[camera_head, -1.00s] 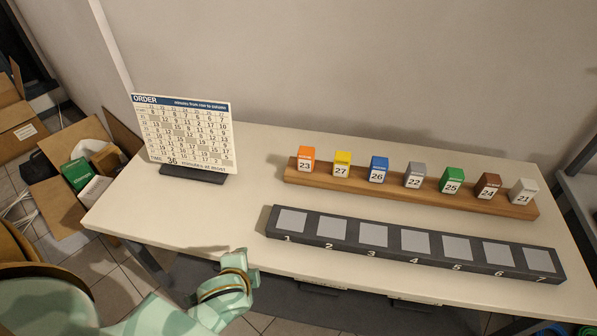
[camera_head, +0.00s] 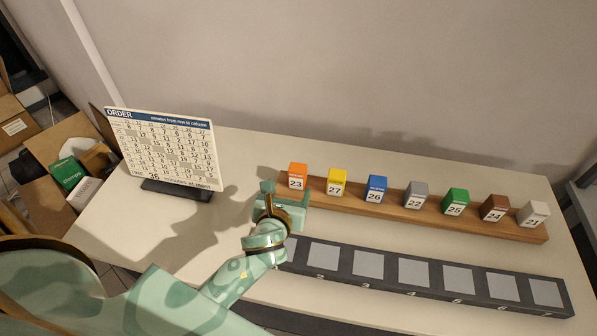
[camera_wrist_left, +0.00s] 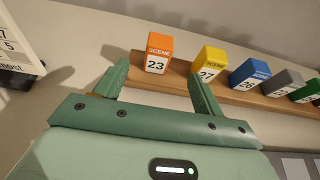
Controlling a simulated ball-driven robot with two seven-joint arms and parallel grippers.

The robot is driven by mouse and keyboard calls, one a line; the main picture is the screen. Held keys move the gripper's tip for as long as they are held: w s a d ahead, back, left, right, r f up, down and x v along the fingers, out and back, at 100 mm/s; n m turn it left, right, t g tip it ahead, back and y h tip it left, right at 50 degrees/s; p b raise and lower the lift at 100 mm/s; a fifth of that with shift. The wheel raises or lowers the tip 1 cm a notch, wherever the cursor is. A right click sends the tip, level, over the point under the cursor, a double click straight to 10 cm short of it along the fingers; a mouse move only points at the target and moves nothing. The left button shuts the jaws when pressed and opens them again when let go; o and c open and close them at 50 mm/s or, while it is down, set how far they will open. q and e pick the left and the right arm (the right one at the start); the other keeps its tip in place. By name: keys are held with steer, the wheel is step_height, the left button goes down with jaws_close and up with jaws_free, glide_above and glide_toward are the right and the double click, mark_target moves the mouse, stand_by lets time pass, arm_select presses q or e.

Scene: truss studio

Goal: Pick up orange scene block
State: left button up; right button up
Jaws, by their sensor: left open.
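The orange scene block (camera_head: 297,176), marked 23, stands at the left end of the wooden rack (camera_head: 415,209). My left gripper (camera_head: 283,190) is just in front of it, to its lower left in the head view. In the left wrist view the orange block (camera_wrist_left: 158,53) shows beyond the open fingers (camera_wrist_left: 158,78), between their tips, with nothing held. It looks apart from both fingers. My right gripper is not in view.
The yellow block (camera_head: 337,182) stands close to the right, then blue, grey, green, brown and white blocks. A dark numbered tray (camera_head: 432,293) with empty grey slots lies in front. An order board (camera_head: 163,146) stands at the left.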

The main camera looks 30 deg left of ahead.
mark_target(296, 176)
arm_select(q)
steer(key=b+x, duration=0.1)
steer(key=x, duration=0.7)
steer(key=shift+f+b, duration=0.15)
steer(key=shift+b, duration=0.15)
steer(key=shift+w+a+f, duration=0.15)
steer(key=shift+w, duration=0.3)
steer(key=b+x, duration=0.1)
steer(key=x, duration=0.3)
steer(key=shift+s+f+b, duration=0.1)
steer(key=shift+f+b, duration=0.05)
steer(key=shift+b, duration=0.25)
steer(key=shift+w+a+f, duration=0.1)
steer(key=shift+w+a, duration=0.05)
steer(key=shift+w, duration=0.3)
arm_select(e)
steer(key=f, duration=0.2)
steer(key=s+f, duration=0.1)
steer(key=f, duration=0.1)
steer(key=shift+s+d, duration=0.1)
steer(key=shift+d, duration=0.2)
arm_select(q)
steer(key=shift+s, duration=0.1)
steer(key=shift+c, duration=0.3)
steer(key=c, duration=1)
